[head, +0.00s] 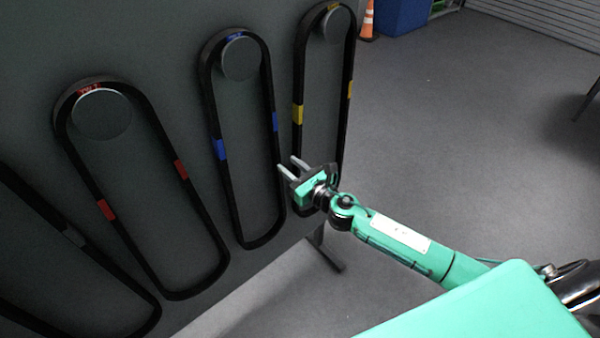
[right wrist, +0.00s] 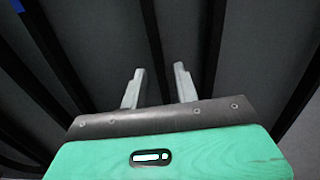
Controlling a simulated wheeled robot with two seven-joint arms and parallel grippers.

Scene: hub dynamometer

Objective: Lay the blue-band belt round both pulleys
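The blue-band belt (head: 221,150) is a long black loop with blue patches. It hangs on a round peg (head: 240,59) on the dark board in the head view. A blue patch also shows at the top left corner of the right wrist view (right wrist: 16,5). My right gripper (head: 288,166) is open, near the lower right side of this belt, close to the yellow-band belt (head: 298,112). In the right wrist view a black strand runs between the open fingers (right wrist: 158,86); I cannot tell which belt it is or its depth. My left gripper and the pulleys are not in view.
A red-band belt (head: 106,210) hangs to the left, and a grey-band belt (head: 73,237) hangs at the far left edge. An orange cone (head: 367,22) and a blue bin (head: 402,14) stand behind. The grey floor (head: 470,120) on the right is mostly clear.

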